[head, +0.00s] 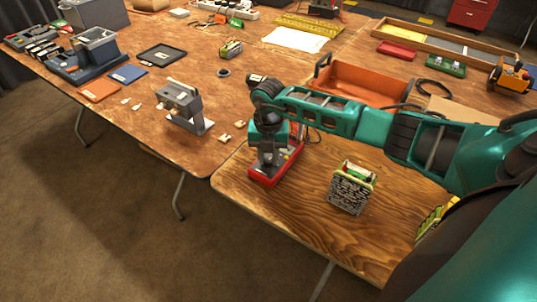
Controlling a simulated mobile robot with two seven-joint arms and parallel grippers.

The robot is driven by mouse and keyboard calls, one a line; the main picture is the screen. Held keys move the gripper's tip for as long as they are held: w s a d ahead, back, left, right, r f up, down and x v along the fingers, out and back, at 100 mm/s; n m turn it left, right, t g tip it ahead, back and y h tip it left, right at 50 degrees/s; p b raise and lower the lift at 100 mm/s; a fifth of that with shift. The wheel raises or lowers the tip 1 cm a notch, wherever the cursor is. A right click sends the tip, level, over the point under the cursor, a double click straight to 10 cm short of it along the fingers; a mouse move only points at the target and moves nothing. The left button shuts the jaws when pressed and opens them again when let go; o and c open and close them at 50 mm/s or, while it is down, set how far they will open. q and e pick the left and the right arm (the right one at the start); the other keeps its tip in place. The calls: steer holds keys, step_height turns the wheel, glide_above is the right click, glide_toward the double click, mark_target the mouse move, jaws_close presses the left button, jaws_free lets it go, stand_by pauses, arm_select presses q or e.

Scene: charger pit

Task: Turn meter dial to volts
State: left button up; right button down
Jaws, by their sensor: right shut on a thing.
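The meter (262,182) is a red-cased device lying on the near wooden table, close to its left edge. My right gripper (269,157) comes down over the meter from above and is shut at its face, on what looks like the dial. The dial itself is hidden behind the gripper, so its setting cannot be read. My left gripper is not in view.
A block-like pack with a green top (352,187) stands right of the meter. Behind my right arm is an orange tray (362,80). A grey clamp-like device (183,106) stands on the left table. Bare wood lies in front of the meter.

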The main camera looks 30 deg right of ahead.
mark_target(268, 160)
steer(key=c, duration=0.9)
jaws_free()
step_height(268, 160, up, 13)
